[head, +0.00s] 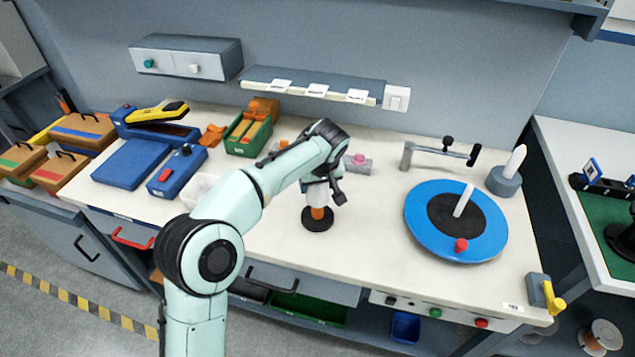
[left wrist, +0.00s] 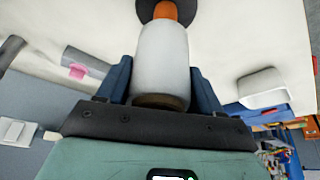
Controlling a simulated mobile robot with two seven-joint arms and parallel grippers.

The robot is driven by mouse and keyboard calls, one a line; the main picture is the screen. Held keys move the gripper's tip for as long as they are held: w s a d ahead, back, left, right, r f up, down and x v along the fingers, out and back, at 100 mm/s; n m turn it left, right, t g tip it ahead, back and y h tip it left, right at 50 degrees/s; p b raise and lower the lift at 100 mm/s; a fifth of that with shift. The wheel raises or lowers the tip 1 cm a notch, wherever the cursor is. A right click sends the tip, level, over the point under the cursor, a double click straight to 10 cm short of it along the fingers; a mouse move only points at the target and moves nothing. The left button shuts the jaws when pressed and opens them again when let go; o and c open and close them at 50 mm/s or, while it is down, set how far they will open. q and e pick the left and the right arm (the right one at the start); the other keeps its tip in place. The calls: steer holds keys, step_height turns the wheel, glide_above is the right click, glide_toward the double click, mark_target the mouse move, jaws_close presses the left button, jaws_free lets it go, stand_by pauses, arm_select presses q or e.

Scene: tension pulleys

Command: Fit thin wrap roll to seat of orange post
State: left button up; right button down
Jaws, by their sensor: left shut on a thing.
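A white wrap roll (head: 319,192) stands upright, in line above the orange post (head: 317,212). The post rises from a round dark base (head: 318,224) on the bench. A short orange length shows between the roll's lower end and the base, and I cannot tell how far the post reaches inside the roll. My left gripper (head: 324,182) is shut on the roll near its upper end. In the left wrist view the roll (left wrist: 163,60) sits between the two blue fingers, with the orange post (left wrist: 166,11) beyond it. My right gripper is not in view.
A blue turntable (head: 425,220) with a white spindle stands right of the post. A grey cylinder with a pink end (head: 358,163) lies behind. A white bin (head: 200,188) and a green box (head: 248,140) are to the left. The bench right of the base is clear up to the turntable.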

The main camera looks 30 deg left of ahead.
arm_select(q)
steer(key=shift+f, duration=0.2)
stand_by(0.5)
steer(key=shift+f+b, duration=0.9)
steer(key=shift+f, duration=0.4)
steer(key=shift+f, duration=0.1)
steer(key=shift+f+b, duration=0.95)
steer(key=shift+f, duration=0.35)
steer(key=shift+s+f, duration=0.1)
steer(key=shift+f, duration=0.05)
steer(key=o, duration=1.2)
steer(key=p+v, duration=0.1)
steer(key=v, duration=1.2)
steer(key=shift+r+p, duration=0.3)
